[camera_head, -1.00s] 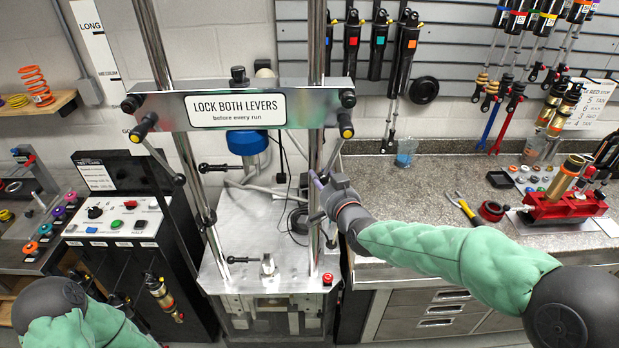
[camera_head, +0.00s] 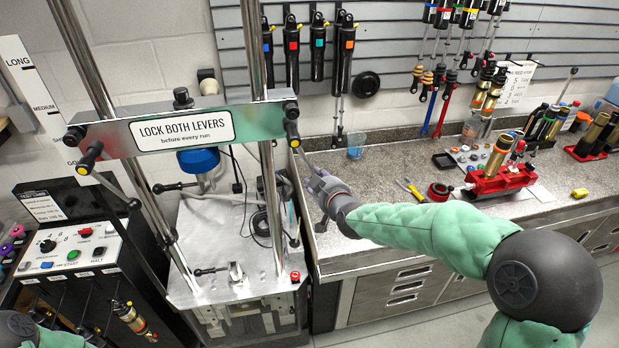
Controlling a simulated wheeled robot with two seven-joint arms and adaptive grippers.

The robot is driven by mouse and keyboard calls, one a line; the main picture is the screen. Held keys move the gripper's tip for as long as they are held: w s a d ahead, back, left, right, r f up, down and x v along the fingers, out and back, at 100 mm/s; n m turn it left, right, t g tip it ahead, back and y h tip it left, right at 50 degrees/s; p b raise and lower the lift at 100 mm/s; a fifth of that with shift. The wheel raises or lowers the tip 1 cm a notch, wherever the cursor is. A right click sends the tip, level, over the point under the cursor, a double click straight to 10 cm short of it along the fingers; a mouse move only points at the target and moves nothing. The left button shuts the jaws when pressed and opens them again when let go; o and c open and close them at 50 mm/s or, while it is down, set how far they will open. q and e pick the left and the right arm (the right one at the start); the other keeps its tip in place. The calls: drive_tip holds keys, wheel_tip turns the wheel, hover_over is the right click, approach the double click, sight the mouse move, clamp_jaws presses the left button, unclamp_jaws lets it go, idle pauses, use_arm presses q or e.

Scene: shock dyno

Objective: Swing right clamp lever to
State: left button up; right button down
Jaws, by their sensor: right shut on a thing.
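The right clamp lever hangs at the right end of the crosshead plate (camera_head: 255,121), with a black, yellow-ringed grip (camera_head: 292,132) at the top. Its thin rod slants down to the right, to my right gripper (camera_head: 314,178). My right gripper is shut on the lever's lower end, which the fingers hide, just right of the right chrome column. The left clamp lever (camera_head: 108,184) hangs at the plate's left end, its rod slanting down right to a black knob. My left gripper is out of view; only part of my left arm shows at bottom left.
The dyno's metal base (camera_head: 215,240) stands below the crosshead, with a small red button (camera_head: 295,276) at its right. A grey workbench (camera_head: 400,165) with a red fixture (camera_head: 500,180) lies right of and behind my right arm. A control box (camera_head: 70,245) stands left.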

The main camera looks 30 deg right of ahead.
drive_tip(key=shift+s+d+f, duration=0.1)
drive_tip(key=shift+d+f, duration=0.05)
idle(0.4)
drive_tip(key=c, duration=0.9)
unclamp_jaws()
drive_tip(key=shift+c, duration=0.2)
drive_tip(key=shift+o, duration=0.5)
drive_tip(key=shift+d, duration=0.15)
drive_tip(key=shift+s+r, duration=0.1)
drive_tip(key=shift+r, duration=0.15)
drive_tip(key=shift+s+r, duration=0.15)
drive_tip(key=shift+s, duration=0.1)
drive_tip(key=v, duration=1.1)
drive_tip(key=shift+s+a, duration=0.15)
drive_tip(key=shift+a, duration=0.05)
